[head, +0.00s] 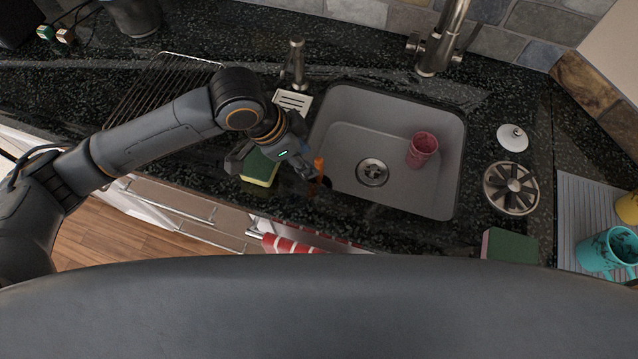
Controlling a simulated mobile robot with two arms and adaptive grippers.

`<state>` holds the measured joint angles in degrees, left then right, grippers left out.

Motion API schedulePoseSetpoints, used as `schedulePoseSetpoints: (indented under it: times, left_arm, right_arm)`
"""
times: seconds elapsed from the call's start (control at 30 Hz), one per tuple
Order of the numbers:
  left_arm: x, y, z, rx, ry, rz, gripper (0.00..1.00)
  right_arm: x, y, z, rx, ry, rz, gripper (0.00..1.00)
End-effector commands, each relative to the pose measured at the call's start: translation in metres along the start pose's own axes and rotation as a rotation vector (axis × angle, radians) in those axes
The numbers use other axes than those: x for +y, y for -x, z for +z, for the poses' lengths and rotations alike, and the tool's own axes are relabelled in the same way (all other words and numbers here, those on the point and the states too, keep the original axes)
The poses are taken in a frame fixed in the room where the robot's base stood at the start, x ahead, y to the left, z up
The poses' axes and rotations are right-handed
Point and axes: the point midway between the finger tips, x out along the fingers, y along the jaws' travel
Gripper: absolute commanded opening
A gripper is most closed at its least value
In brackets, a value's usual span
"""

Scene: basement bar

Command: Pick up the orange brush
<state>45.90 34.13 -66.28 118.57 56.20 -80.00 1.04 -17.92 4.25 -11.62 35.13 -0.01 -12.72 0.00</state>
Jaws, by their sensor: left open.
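The orange brush (318,167) stands out at the front left corner of the sink, on the counter edge. Only its orange part shows clearly; its lower end is dark and hard to make out. My left gripper (302,172) is open, just left of the brush, with its fingers close to it. I cannot tell whether a finger touches the brush. My right gripper is not in view.
A yellow-green sponge (260,168) lies just beside my left gripper. The grey sink (400,190) holds a red cup (422,150). A soap dispenser (295,65) and faucet (440,40) stand behind. Teal mug (606,250) and green sponge (510,246) are at right.

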Motion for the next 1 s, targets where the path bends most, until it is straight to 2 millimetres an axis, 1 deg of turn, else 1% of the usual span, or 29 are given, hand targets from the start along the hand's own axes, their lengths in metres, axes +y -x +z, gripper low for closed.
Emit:
schedulePoseSetpoints:
  times: [0.17,0.3,0.4,0.5,0.6,0.77,0.8,0.87,0.9,0.97,1.0]
  left_arm:
    - [0.000,-0.011,-0.002,0.000,0.000,0.001,0.43]
    - [0.000,-0.028,-0.007,0.000,0.000,0.002,0.43]
    - [-0.001,-0.044,-0.009,0.000,0.000,0.001,0.43]
    - [-0.001,-0.055,-0.008,0.000,0.000,0.000,0.43]
    - [-0.001,-0.060,-0.007,0.000,0.000,-0.001,0.43]
    - [-0.001,-0.060,-0.007,0.001,-0.001,-0.001,0.43]
    - [-0.001,-0.060,-0.007,0.001,-0.001,-0.001,0.41]
    - [-0.001,-0.060,-0.007,0.001,-0.001,-0.001,0.28]
    - [-0.001,-0.060,-0.007,0.001,-0.001,-0.001,0.20]
    - [-0.001,-0.060,-0.007,0.001,-0.001,-0.001,0.08]
    - [-0.001,-0.060,-0.007,0.001,-0.001,-0.001,0.00]
  right_arm:
    - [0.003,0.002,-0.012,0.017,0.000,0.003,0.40]
    - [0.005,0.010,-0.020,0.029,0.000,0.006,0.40]
    - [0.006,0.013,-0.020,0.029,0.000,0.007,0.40]
    - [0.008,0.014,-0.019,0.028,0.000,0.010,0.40]
    - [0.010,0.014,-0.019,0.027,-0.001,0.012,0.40]
    - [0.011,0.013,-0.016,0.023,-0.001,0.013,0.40]
    - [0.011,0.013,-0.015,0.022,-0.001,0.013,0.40]
    - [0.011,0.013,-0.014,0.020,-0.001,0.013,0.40]
    - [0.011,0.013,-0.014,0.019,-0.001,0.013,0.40]
    - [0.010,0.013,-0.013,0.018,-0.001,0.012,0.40]
    - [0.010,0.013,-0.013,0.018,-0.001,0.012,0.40]
